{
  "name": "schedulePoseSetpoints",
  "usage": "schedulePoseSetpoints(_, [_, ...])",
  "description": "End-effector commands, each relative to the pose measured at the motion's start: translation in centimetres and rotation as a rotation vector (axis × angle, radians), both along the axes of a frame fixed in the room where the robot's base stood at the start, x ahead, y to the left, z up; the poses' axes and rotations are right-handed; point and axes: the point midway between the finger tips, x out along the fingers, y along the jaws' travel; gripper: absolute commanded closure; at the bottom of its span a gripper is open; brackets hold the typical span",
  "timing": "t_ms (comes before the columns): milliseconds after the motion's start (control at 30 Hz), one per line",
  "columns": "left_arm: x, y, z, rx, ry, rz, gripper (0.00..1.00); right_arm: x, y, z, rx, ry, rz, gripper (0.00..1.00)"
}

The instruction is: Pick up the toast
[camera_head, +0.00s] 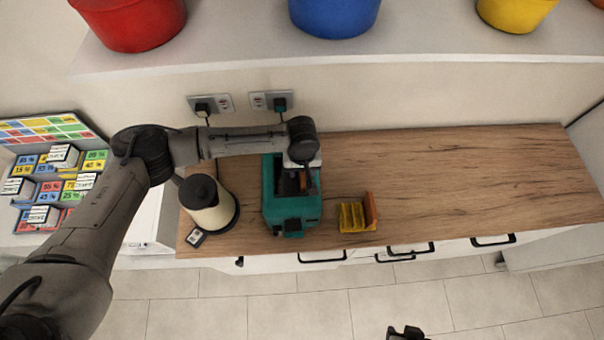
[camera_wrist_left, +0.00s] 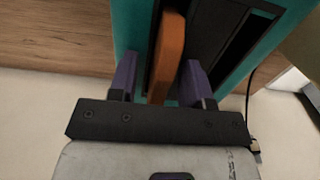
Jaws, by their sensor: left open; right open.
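A teal toaster (camera_head: 283,213) stands on the wooden counter, and its teal casing (camera_wrist_left: 127,28) fills the top of the left wrist view. A brown toast slice (camera_wrist_left: 168,50) sticks up from one of its dark slots. My left gripper (camera_wrist_left: 156,85) is open, with one purple finger on each side of the toast; I cannot tell whether either finger touches it. In the head view the left gripper (camera_head: 303,180) is over the toaster, partly hidden by its own wrist. My right gripper (camera_head: 406,333) shows only at the bottom edge, away from the counter.
A yellow rack (camera_head: 352,217) with a brown slice (camera_head: 371,209) in it stands right of the toaster. A cream kettle (camera_head: 208,204) stands close on the left. A shelf with coloured pots (camera_head: 334,15) overhangs the back. The counter's right side (camera_head: 470,180) is clear.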

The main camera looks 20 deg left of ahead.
Motion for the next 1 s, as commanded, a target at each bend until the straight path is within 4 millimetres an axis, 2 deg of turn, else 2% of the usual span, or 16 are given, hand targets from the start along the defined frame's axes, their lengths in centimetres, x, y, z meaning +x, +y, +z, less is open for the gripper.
schedulePoseSetpoints(233, [0.00, 0.01, -0.07, 0.000, 0.000, 0.000, 0.57, 0.01, 0.08, 0.00, 0.003, 0.000, -0.002, 0.56])
schedulePoseSetpoints(700, [0.00, 0.04, -0.05, 0.001, 0.000, 0.000, 1.00, 0.01, 0.28, 0.01, 0.010, 0.000, -0.007, 0.56])
schedulePoseSetpoints(1000, [0.02, 0.03, 0.08, 0.000, -0.001, 0.000, 1.00, 0.02, 0.23, 0.00, 0.008, 0.000, -0.006, 0.56])
